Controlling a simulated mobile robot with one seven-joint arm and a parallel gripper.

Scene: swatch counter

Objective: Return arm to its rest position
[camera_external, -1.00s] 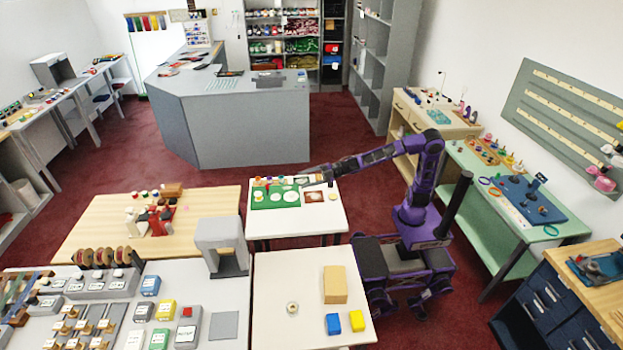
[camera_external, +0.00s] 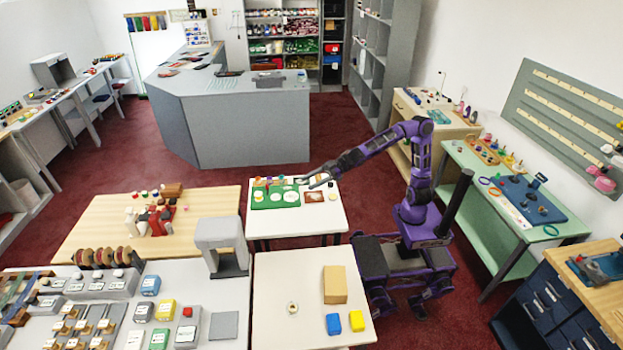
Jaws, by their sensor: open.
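My gripper (camera_external: 313,181) is at the end of my purple arm, which reaches left from my base over the small white table (camera_external: 325,221). The gripper is open, and I see nothing held in it. It is above the table, close to the green mat (camera_external: 276,200) with white round pieces and to a white card with a brown patch (camera_external: 315,197). The fingertips are small in this view, and I cannot tell how high they are above the table.
A white table (camera_external: 275,320) in front holds a tan box (camera_external: 335,285), blue and yellow blocks and a small ring. A grey arch-shaped stand (camera_external: 220,236) is left of it. A green workbench (camera_external: 480,200) is to the right of my base. Red floor is open behind the small table.

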